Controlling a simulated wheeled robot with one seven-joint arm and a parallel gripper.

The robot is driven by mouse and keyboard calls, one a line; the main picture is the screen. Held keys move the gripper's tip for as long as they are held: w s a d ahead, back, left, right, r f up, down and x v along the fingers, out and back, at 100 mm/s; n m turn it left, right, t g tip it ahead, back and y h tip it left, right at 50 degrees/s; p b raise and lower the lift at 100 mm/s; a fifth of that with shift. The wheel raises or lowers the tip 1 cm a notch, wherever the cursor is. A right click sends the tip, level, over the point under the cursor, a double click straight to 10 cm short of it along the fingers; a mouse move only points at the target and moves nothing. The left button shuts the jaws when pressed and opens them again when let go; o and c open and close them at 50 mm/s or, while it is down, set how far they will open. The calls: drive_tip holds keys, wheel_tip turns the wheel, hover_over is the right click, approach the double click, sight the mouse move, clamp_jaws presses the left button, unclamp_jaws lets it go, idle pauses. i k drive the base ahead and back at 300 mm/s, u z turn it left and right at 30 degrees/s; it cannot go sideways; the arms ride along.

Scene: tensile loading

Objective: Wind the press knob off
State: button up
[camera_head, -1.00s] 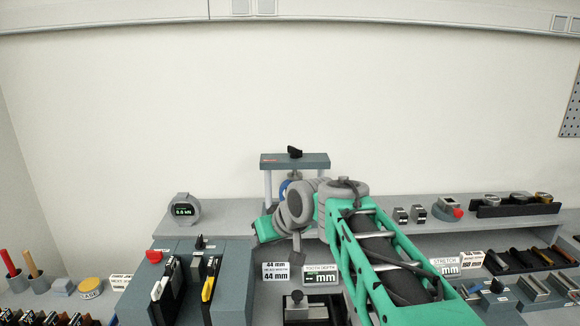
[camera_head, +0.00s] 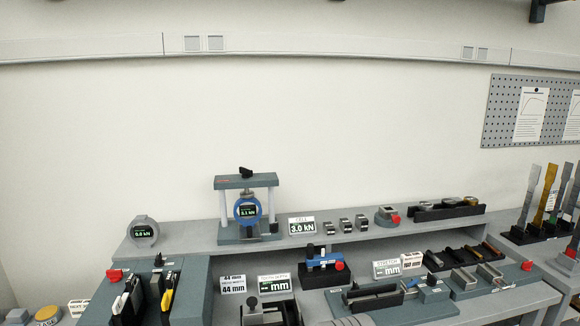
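The press (camera_head: 246,205) stands on the raised shelf left of the picture's middle, with a grey top beam on two pale columns. Its black knob (camera_head: 246,172) sits on top of the beam, with nothing touching it. A blue ring with a dial (camera_head: 248,211) sits between the columns; its small green readout looks like 3.1 kN. My gripper and arm are out of view.
A card reading 3.0 kN (camera_head: 301,225) stands right of the press, beside several small grey blocks. A round grey gauge (camera_head: 143,231) stands at the shelf's left. Fixtures and trays crowd the lower bench. The space above the press is clear.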

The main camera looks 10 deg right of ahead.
sight(246, 173)
drive_tip(key=z, duration=0.05)
drive_tip(key=i, duration=0.75)
drive_tip(key=u, duration=1.55)
